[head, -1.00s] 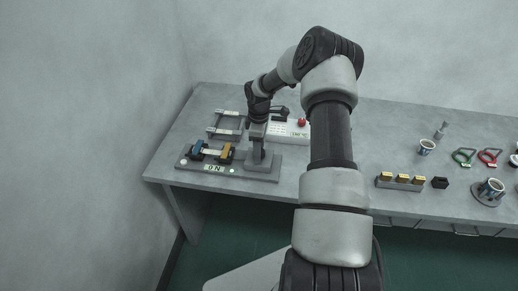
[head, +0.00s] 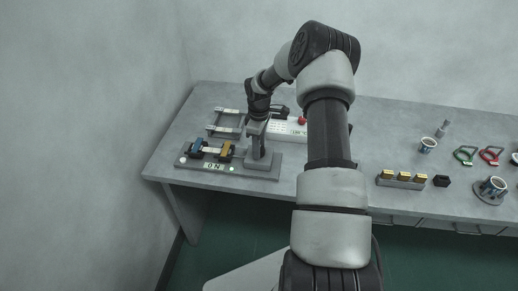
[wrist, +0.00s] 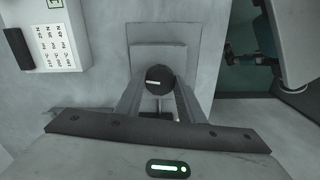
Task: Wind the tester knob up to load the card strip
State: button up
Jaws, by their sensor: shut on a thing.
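The tester (head: 262,172) stands at the left front of the table. Its base carries a blue clamp (head: 197,148) and a yellow clamp (head: 226,152), with the pale card strip (head: 211,150) spanning between them. The display (head: 214,166) on the front appears to read 0 N. My gripper (head: 257,128) points down over the tester's grey post. In the wrist view, the round black knob (wrist: 160,73) with a white mark sits between my gripper's fingers (wrist: 160,84), which are shut on it. My gripper hides the knob in the head view.
A grey rack (head: 226,122) holding pale strips stands behind the tester. A white panel (head: 288,130) with a red button (head: 303,119) lies right of it. A wall borders the left.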

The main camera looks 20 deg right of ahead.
jog(key=m+b, duration=0.2)
jog(key=m, duration=0.2)
jog(key=shift+f+b, duration=0.1)
jog(key=shift+b, duration=0.2)
jog(key=shift+m+b, duration=0.7)
jog(key=shift+m, duration=0.8)
jog(key=o, duration=1)
jog(key=shift+o, duration=0.2)
jog(key=shift+r, duration=0.2)
notch_tip(320, 180, up, 17)
jog(key=shift+r, duration=0.15)
